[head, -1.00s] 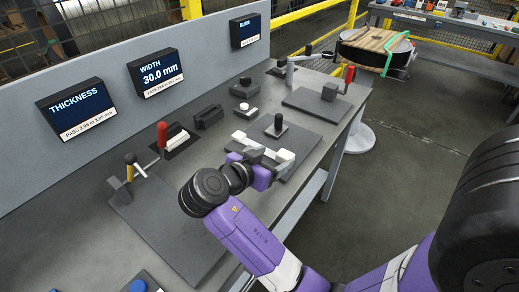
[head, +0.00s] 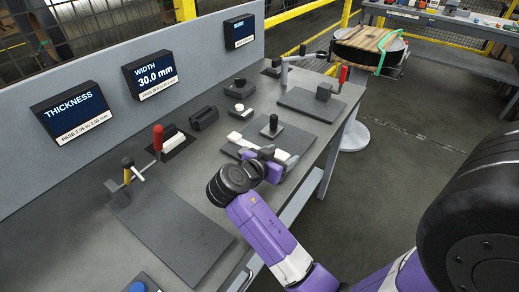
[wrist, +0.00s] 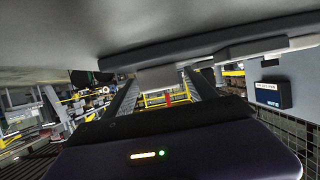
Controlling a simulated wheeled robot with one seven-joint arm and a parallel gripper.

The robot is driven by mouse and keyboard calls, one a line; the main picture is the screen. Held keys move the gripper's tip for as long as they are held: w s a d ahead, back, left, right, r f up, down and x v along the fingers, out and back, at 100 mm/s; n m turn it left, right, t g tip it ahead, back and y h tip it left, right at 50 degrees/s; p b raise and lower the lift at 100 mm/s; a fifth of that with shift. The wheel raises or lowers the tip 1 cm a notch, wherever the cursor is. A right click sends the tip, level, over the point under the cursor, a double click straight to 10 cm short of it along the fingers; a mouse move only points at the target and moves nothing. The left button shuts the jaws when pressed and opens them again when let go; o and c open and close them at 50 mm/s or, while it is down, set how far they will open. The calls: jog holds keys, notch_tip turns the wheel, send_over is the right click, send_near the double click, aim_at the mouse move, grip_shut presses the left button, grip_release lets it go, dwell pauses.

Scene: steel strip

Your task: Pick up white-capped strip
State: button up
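A pale strip with white ends lies on a dark grey plate (head: 300,138) on the bench in the head view. One white end (head: 236,138) shows left of my gripper and another white piece (head: 282,155) shows at its right; the middle is largely hidden. My gripper (head: 262,152) is low at the plate's near side, over or beside the strip. In the wrist view my gripper (wrist: 162,88) has its two fingers spread, with a pale block (wrist: 160,77) beyond or between them. I cannot tell whether they touch it.
A toggle clamp with a red handle (head: 158,137) is to the left, another fixture plate (head: 308,103) behind. Gauge displays (head: 151,74) line the back wall.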

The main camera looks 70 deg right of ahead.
grip_shut()
jog(key=shift+r, duration=0.1)
notch_tip(320, 180, up, 20)
dwell(0.6)
